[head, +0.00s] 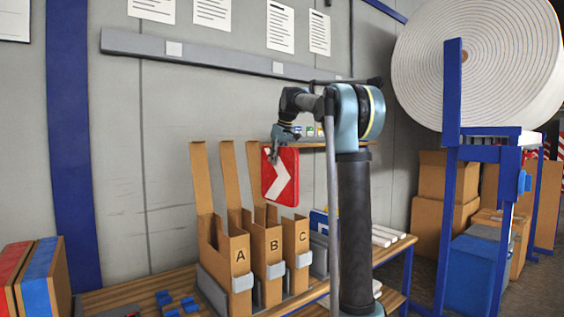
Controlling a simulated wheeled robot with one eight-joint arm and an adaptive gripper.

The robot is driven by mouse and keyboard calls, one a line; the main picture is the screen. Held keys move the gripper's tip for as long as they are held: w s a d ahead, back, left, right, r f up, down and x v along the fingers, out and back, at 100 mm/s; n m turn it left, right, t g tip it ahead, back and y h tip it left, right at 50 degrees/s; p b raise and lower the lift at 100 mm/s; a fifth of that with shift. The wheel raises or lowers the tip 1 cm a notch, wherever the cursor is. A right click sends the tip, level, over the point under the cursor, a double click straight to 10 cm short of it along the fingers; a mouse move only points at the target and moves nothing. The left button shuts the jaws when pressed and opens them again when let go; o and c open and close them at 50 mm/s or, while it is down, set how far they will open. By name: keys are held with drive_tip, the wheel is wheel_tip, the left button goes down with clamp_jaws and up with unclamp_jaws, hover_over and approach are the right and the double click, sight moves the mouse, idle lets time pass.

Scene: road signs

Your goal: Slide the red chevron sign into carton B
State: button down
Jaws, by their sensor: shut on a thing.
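The red chevron sign (284,186) is a red plate with rounded corners and a white chevron, held upright in the air in the head view. My gripper (275,156) is shut on its upper left edge. Carton A (240,256), carton B (274,250) and carton C (301,238) are narrow brown cartons standing side by side on the wooden bench, each with a tall back flap. The sign is above and in front of the upper part of cartons B and C in the picture. Its exact depth relative to their openings I cannot tell.
Grey brackets hold the cartons on the bench (141,296). Larger boxes with red and blue faces (38,283) stand far left. A wall shelf is behind.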

drive_tip(key=s+a, duration=0.8)
drive_tip(key=a, duration=0.3)
drive_tip(key=shift+w+a+f, duration=0.1)
drive_tip(key=shift+f, duration=7.65)
drive_tip(key=shift+w+a+f, duration=0.1)
drive_tip(key=shift+f, duration=7.9)
drive_tip(key=c, duration=1.4)
unclamp_jaws()
drive_tip(key=shift+s, duration=0.1)
drive_tip(key=v, duration=1.1)
drive_tip(key=shift+s+d+r, duration=0.1)
drive_tip(key=shift+d+r, duration=0.1)
drive_tip(key=shift+r, duration=0.15)
